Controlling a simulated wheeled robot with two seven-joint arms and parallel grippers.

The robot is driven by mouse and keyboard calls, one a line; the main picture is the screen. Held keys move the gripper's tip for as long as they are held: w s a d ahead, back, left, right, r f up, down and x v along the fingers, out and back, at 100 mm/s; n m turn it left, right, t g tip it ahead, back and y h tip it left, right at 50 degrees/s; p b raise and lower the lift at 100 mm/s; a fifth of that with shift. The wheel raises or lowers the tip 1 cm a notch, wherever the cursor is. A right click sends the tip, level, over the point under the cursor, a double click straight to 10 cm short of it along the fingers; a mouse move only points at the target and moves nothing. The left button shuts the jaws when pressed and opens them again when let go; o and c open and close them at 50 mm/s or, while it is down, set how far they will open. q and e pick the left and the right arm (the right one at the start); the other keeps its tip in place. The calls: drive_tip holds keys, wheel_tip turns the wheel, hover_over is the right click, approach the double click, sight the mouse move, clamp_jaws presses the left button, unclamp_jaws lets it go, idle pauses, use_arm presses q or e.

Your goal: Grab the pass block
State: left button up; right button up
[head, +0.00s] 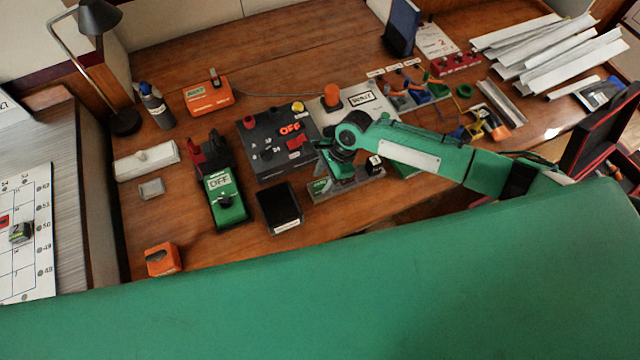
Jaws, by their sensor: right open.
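No block in the head view bears a readable "pass" label, so I cannot tell which one is the pass block. My right gripper (330,168) points down over a grey tray (322,193) near the middle front of the desk. It is open. A green piece sits on the tray close under the fingers, partly hidden by them; contact cannot be told. A small black-and-white block (374,165) stands at the tray's right end, just right of the gripper. My left gripper does not show.
A black panel (262,142) with a red OFF sign stands left of the gripper. A black box (279,208), a green OFF device (223,196) and an orange block (163,259) lie further left. A WAIT panel (376,100) is behind. White strips (560,50) fill the back right.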

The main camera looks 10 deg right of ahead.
drive_tip(key=shift+x, duration=0.8)
clamp_jaws()
